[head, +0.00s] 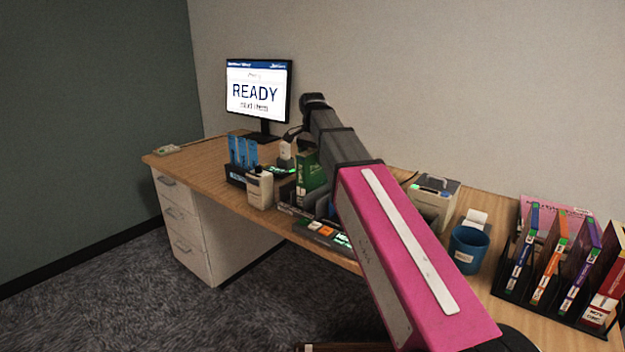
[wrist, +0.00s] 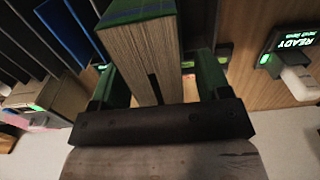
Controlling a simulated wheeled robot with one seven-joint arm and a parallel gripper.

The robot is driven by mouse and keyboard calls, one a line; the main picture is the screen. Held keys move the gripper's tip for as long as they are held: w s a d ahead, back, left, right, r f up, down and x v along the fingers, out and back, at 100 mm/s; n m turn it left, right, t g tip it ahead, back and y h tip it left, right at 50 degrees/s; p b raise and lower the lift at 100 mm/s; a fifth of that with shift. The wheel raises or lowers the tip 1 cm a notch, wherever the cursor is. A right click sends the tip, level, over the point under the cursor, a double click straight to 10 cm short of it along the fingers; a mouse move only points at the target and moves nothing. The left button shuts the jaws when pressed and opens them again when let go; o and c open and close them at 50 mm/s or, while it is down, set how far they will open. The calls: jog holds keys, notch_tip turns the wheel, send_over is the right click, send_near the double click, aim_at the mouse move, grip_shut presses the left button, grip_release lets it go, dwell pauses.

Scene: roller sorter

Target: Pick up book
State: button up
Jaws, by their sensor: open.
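A thick green book (head: 311,178) stands upright in the dark rack on the desk in the head view. In the wrist view, the book (wrist: 143,55) shows its pale page block and green cover edge. My gripper (wrist: 165,78) is open, with its fingers on either side of the book's near end. I cannot tell whether either finger touches it. In the head view, my gripper is mostly hidden behind my arm and the book.
A monitor (head: 258,92) reading READY stands at the back left. A blue cup (head: 468,249) and a rack of books (head: 548,262) are at right. Dark dividers (wrist: 28,38) stand beside the book.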

jog(key=shift+f, duration=0.2)
grip_shut()
jog(key=shift+r, duration=0.1)
